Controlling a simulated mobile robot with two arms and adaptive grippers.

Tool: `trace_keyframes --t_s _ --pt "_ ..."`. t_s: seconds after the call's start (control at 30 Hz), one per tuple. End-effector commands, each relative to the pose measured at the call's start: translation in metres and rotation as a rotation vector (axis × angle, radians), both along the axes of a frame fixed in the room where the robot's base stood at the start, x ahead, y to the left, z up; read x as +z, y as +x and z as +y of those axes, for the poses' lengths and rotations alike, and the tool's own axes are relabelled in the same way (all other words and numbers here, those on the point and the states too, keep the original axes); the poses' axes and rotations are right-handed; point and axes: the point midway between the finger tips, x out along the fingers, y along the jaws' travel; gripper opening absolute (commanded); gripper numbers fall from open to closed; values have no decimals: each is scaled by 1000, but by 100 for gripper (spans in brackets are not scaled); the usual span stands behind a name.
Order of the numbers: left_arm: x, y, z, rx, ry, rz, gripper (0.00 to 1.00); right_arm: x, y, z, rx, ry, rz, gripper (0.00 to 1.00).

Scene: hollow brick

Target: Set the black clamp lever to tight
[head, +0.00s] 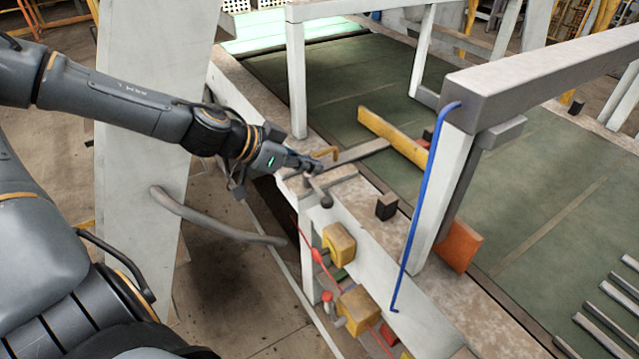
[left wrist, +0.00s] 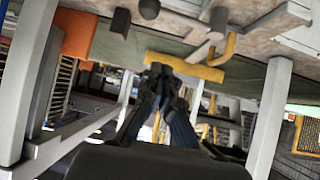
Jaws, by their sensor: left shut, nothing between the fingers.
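The clamp lever shows in the head view as a short dark arm with a round black knob (head: 326,201), at the near edge of the conveyor frame. In the left wrist view the knob (left wrist: 149,9) is at the top edge, with a grey bar running right from it. My left gripper (head: 314,167) is shut and empty, just behind and above the lever in the head view. Its closed fingertips (left wrist: 160,70) point forward in the wrist view, apart from the knob there. Whether it touches the lever's arm I cannot tell. My right gripper is not in view.
A yellow hook (head: 325,153) and a yellow bar (head: 393,138) lie close beyond the gripper. A black block (head: 386,206) stands right of the lever. A blue rod (head: 428,200) hangs from the grey frame. Yellow boxes (head: 339,244) sit below, with red cords.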

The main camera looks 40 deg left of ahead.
Motion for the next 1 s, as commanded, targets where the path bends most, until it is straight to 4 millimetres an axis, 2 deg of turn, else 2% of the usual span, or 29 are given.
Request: trace_keyframes --t_s 0.7,0.8,1.0 --pt "-44 49 -25 1 0 2 0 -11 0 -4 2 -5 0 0" --pt "-46 37 -18 6 -6 2 0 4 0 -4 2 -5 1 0" --pt "-58 23 -12 2 -3 1 0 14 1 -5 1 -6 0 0"
